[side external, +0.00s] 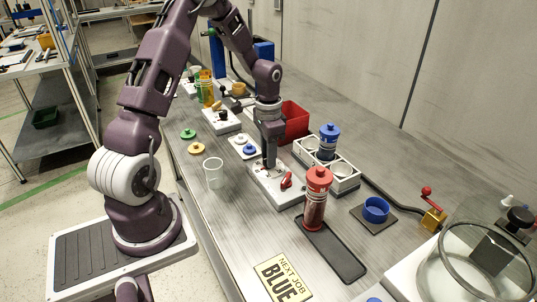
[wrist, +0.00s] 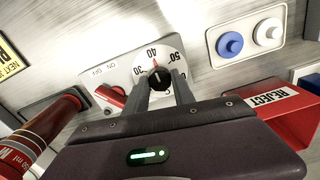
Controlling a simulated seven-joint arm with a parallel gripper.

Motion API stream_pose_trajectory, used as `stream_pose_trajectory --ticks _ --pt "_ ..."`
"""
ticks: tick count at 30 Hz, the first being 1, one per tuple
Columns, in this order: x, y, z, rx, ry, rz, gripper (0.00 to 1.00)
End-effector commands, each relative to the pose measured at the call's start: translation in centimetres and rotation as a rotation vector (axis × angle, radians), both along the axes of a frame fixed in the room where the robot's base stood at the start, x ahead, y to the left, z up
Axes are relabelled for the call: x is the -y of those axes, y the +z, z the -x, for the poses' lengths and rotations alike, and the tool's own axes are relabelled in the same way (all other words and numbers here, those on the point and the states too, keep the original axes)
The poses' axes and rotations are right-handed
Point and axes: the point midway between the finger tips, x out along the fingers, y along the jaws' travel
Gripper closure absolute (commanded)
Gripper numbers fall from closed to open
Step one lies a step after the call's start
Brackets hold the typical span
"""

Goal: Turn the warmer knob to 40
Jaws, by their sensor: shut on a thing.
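The warmer (side external: 284,198) is a white box on the bench, with a red on/off switch (side external: 286,180) beside the knob. In the wrist view the black knob (wrist: 158,78) sits at the centre of a white dial (wrist: 175,68) with the numbers 30, 40 and 50 readable. A small red mark shows between the knob and the 40. My gripper (wrist: 160,88) is shut on the knob, one finger on each side. In the side view my gripper (side external: 268,163) points down at the warmer and hides the knob. Part of the dial's near side is hidden by the fingers.
A red bottle (side external: 316,200) stands close to the warmer on a dark tray (side external: 340,258). A white rack (side external: 340,178) with a blue bottle (side external: 329,140) and a red bin (side external: 294,122) are behind. A clear cup (side external: 214,173) stands to the left.

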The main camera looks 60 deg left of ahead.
Motion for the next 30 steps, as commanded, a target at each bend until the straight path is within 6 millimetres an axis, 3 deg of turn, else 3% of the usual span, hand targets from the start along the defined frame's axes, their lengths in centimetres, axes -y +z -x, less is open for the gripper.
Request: stream_pose_trajectory --ticks 2,3,6,16,24,30 --pt "0.0 0.0 0.0 0.000 0.001 0.000 1.00" --pt "0.0 0.0 0.0 0.000 0.001 0.000 0.66" --pt "0.0 0.0 0.0 0.000 0.002 0.000 0.48" --pt "0.0 0.4 0.0 0.001 0.002 -0.001 0.48" --pt "-0.1 5.7 -0.1 0.003 0.003 -0.003 0.48" --pt "0.0 7.1 0.0 0.000 0.001 0.000 0.48"
